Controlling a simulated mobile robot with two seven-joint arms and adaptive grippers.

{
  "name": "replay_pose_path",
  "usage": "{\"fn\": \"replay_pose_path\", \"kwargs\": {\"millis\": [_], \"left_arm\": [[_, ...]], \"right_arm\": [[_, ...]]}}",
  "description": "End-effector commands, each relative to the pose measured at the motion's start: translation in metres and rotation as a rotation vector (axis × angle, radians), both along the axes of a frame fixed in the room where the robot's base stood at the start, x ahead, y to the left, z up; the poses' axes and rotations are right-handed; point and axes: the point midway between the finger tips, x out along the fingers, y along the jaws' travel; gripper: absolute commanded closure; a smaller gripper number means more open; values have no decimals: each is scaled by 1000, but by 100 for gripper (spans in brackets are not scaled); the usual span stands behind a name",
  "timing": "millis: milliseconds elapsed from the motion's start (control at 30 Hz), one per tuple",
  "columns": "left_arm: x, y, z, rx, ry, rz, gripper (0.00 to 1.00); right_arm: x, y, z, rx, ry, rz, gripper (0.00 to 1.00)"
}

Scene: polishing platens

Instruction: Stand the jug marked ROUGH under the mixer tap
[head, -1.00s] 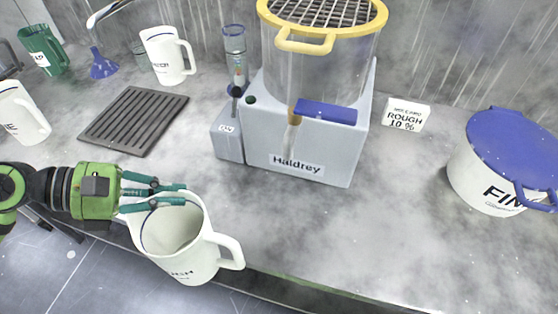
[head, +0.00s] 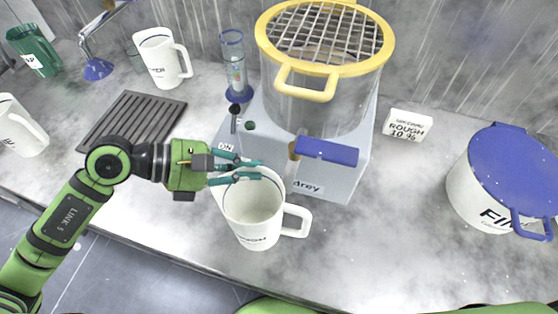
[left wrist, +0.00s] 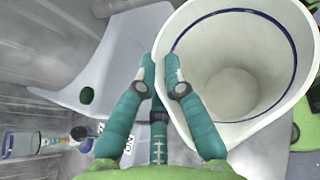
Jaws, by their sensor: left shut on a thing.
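My left gripper (head: 232,174) is shut on the rim of a white jug (head: 256,226). The jug is upright, empty inside, with its handle to the right and small dark lettering that I cannot read surely. In the left wrist view the fingers (left wrist: 164,75) pinch the near wall of the jug (left wrist: 240,75). The mixer (head: 335,182) is a grey block with a clear tank and yellow grid lid. Its tap (head: 327,151) has a blue handle. The jug is in front of the mixer, left of and nearer than the tap. I cannot tell whether its base touches the counter. My right gripper is out of view.
Other white jugs (head: 162,58) (head: 18,128) and a green jug (head: 34,50) stand left. A dark slatted mat (head: 132,125) lies behind my arm. A measuring cylinder (head: 236,70) stands by the mixer. A card (head: 407,125) reads ROUGH 10 %. A blue-lidded pot (head: 490,195) stands right.

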Motion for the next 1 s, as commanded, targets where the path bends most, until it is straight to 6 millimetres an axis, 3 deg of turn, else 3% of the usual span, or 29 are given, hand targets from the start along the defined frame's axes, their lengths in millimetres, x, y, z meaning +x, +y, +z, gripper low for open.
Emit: {"fn": "replay_pose_path", "kwargs": {"millis": [33, 133, 433, 633, 1000], "left_arm": [[2, -15, 9, -9, 0, -2, 100], [6, -33, 6, -6, 0, -2, 100], [11, -62, 3, -3, 1, -1, 100], [11, -59, -30, -1, 6, 3, 100], [11, -58, -38, 0, 0, 1, 100]], "right_arm": [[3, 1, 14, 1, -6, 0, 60], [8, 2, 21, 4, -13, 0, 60], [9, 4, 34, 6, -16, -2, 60], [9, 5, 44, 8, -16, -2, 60], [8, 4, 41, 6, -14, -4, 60]]}}
